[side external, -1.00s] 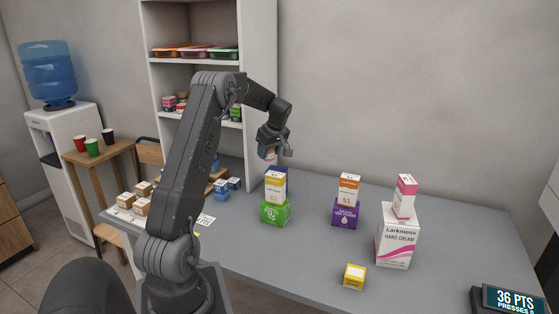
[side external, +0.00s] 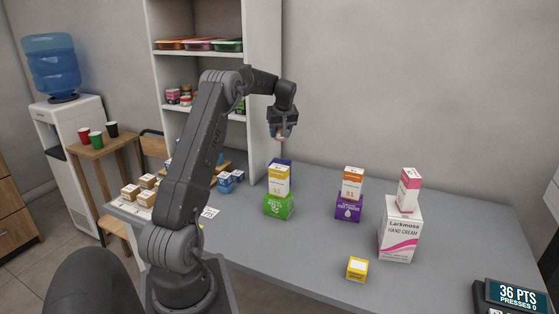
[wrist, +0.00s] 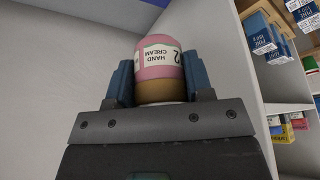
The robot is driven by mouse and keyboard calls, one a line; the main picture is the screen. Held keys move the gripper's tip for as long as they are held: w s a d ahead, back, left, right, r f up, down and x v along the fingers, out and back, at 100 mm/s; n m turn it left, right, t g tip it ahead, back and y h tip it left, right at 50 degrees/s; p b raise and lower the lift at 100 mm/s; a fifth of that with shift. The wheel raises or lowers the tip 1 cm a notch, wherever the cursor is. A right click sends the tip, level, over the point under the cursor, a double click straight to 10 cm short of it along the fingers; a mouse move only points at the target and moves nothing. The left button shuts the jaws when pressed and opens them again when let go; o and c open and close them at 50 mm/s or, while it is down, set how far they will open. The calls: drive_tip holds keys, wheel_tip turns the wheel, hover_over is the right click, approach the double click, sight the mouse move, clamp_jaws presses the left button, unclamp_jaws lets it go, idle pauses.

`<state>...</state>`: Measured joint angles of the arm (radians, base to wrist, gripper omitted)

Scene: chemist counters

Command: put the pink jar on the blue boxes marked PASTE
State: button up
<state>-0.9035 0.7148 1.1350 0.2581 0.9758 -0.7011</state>
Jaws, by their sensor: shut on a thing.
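My gripper (side external: 281,136) is raised above the back of the counter. It is shut on the pink jar (wrist: 160,62), which has a white HAND CREAM label and a brownish band at one end. The two blue fingers grip the jar from either side in the wrist view. In the side view the jar is small and mostly hidden by the fingers. A dark blue box (side external: 286,162) stands below the gripper, mostly hidden behind a yellow-and-white box. Small blue boxes (side external: 226,182) sit further left. I cannot read PASTE on any of them.
A yellow-and-white box (side external: 278,180) stands on a green box (side external: 279,206). An orange-and-white box (side external: 352,183) stands on a purple box (side external: 348,209). A pink-and-white box tops a large hand cream box (side external: 400,232). A white shelf (side external: 262,90) rises behind on the left.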

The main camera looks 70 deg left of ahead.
sight(279, 161)
wheel_tip(279, 161, down, 9)
idle(0.4)
drive_tip(key=shift+f, duration=0.1)
drive_tip(key=o, duration=1)
drive_tip(key=shift+f, duration=0.1)
drive_tip(key=shift+o, duration=0.2)
